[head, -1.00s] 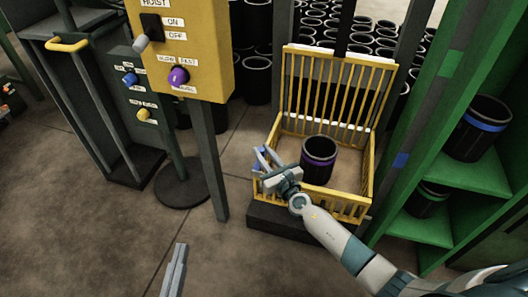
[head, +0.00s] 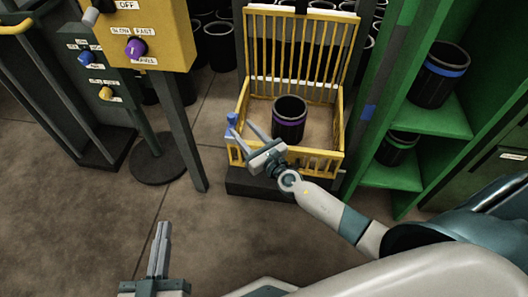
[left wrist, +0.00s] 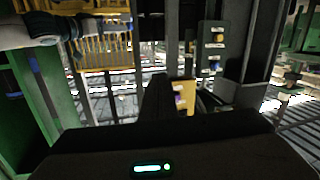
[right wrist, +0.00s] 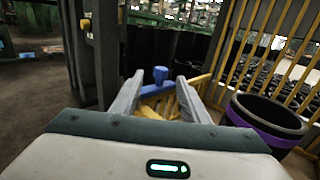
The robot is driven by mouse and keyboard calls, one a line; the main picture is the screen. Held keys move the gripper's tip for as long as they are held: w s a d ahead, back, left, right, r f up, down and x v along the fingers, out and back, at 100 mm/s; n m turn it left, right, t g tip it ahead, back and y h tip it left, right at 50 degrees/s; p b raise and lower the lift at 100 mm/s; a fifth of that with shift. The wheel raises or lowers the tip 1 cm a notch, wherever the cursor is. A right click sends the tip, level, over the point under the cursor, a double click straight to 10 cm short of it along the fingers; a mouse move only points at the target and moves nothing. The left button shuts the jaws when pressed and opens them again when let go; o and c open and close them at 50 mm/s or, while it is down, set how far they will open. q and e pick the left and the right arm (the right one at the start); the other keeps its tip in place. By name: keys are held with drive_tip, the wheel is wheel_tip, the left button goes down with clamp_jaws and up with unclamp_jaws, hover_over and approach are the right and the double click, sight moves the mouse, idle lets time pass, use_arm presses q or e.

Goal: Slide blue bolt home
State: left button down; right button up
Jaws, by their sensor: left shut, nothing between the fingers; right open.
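The blue bolt (head: 231,119) is at the left front corner of the yellow barred cage (head: 318,163). In the right wrist view its upright knob (right wrist: 160,74) stands over a blue bar, between my open fingertips in the picture. I cannot tell whether they touch it. My right gripper (head: 239,124) is open at that corner, reaching over the cage's front. A black sleeve with a purple band (head: 290,118) stands inside the cage; it also shows at the right wrist view's right (right wrist: 265,120). My left gripper (head: 163,225) is shut and empty, low over the floor.
A yellow control box (head: 150,35) on a post stands left of the cage. A green shelf (head: 420,120) with blue-banded and green-banded sleeves stands at the right. Several black sleeves are behind the cage. The floor in front is open.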

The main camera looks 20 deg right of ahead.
use_arm(q)
drive_tip(key=shift+d+r+t+b, duration=0.15)
drive_tip(key=shift+r+t, duration=0.15)
drive_tip(key=shift+r, duration=0.25)
drive_tip(key=shift+d+r+t+b, duration=0.15)
drive_tip(key=shift+r+t, duration=0.15)
drive_tip(key=shift+r, duration=0.25)
use_arm(e)
drive_tip(key=s+d, duration=0.2)
drive_tip(key=s, duration=0.9)
use_arm(q)
drive_tip(key=shift+s+a+f, duration=0.1)
